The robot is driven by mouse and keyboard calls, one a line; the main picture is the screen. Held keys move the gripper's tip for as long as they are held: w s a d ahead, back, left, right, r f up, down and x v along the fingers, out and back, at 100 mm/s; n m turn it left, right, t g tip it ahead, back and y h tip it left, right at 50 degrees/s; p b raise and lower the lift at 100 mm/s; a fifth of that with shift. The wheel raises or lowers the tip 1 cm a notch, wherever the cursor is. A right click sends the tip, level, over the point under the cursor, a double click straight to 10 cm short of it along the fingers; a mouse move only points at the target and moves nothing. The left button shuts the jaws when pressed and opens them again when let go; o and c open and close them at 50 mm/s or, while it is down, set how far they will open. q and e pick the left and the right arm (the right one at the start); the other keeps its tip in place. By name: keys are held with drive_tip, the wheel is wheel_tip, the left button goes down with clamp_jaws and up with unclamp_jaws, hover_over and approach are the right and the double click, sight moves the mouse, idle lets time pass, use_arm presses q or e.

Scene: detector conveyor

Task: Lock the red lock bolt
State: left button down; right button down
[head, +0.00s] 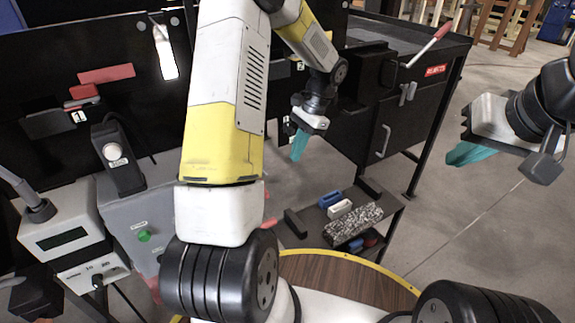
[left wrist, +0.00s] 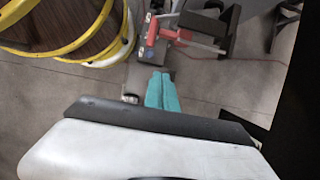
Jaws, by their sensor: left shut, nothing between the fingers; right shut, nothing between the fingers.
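Red pieces that may be the red lock bolt (head: 83,92) sit on the black panel at the left of the head view, by a label "1". A longer red bar (head: 106,74) lies just above them. I cannot tell for certain which is the bolt. My left gripper (head: 299,146) is shut and empty, pointing down, in front of the black cabinet and well to the right of the red pieces. Its teal fingers show together in the left wrist view (left wrist: 162,92). My right gripper (head: 468,154) is shut and empty at the far right, away from the panel.
A black cabinet (head: 375,140) with a red-gripped lever (head: 430,46) stands behind my left gripper. A low shelf (head: 390,215) holds small items. A grey box (head: 140,215) with a green button is at left. A red-and-grey object (left wrist: 152,38) lies beyond my left fingers. Floor at right is clear.

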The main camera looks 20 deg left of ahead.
use_arm(q)
drive_tip(key=s+a+f, duration=0.5)
drive_tip(key=s+f, duration=0.1)
drive_tip(key=f, duration=0.3)
idle(0.4)
drive_tip(key=shift+a+f, duration=0.1)
drive_tip(key=shift+s+a, duration=1.05)
drive_tip(key=shift+s, duration=0.05)
